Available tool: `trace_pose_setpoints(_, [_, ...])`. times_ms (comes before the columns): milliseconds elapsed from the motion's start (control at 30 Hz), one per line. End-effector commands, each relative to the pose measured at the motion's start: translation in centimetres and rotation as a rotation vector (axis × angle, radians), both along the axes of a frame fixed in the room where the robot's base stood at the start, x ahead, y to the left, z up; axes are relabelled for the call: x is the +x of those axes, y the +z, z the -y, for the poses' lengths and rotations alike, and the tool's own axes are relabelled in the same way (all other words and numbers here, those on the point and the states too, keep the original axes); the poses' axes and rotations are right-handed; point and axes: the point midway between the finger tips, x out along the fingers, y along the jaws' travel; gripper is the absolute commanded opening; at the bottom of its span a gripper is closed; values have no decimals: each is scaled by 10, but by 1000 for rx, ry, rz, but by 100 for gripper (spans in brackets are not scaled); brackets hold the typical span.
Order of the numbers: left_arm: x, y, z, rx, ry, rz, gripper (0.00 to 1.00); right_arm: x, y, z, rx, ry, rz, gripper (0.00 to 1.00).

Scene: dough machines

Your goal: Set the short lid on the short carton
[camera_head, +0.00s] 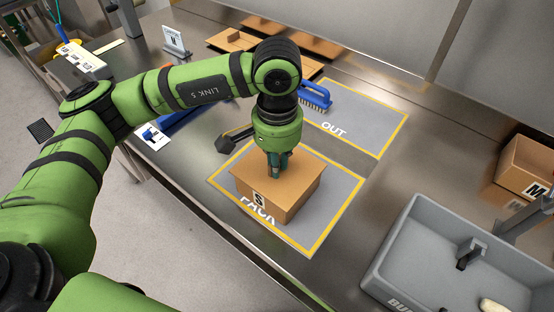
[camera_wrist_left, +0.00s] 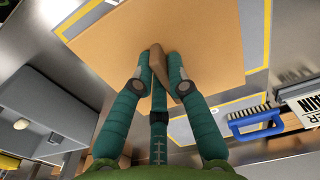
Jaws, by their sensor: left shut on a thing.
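The short carton (camera_head: 277,202), brown cardboard with an "S" label, stands on the PACK mat (camera_head: 335,215). The short lid (camera_head: 295,177) is a flat brown cardboard panel over the top of the carton; in the left wrist view the lid (camera_wrist_left: 205,30) fills the upper middle. My left gripper (camera_head: 276,170) points down at the middle of the lid. Its teal fingers (camera_wrist_left: 160,72) are shut on the lid's small brown handle. The lid looks level and lined up with the carton, but I cannot tell whether a thin gap remains. My right gripper is not in view.
The OUT mat (camera_head: 365,115) lies behind, with a blue brush (camera_head: 316,97) at its left. A dark dumbbell-shaped object (camera_head: 235,139) lies left of the carton. A grey bin (camera_head: 410,250) and a carton marked "M" (camera_head: 530,165) stand at right. Flat cardboard pieces (camera_head: 235,40) lie behind.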

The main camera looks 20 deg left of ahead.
Motion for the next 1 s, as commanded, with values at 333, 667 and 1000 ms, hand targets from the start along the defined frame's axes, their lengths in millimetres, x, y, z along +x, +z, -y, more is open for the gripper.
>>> trace_pose_setpoints(333, [0,0,0,0,0,0,44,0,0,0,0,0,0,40])
trace_pose_setpoints(667, [1,26,1,0,0,4,44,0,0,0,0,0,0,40])
trace_pose_setpoints(1000, [0,96,1,0,0,4,44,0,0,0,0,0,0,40])
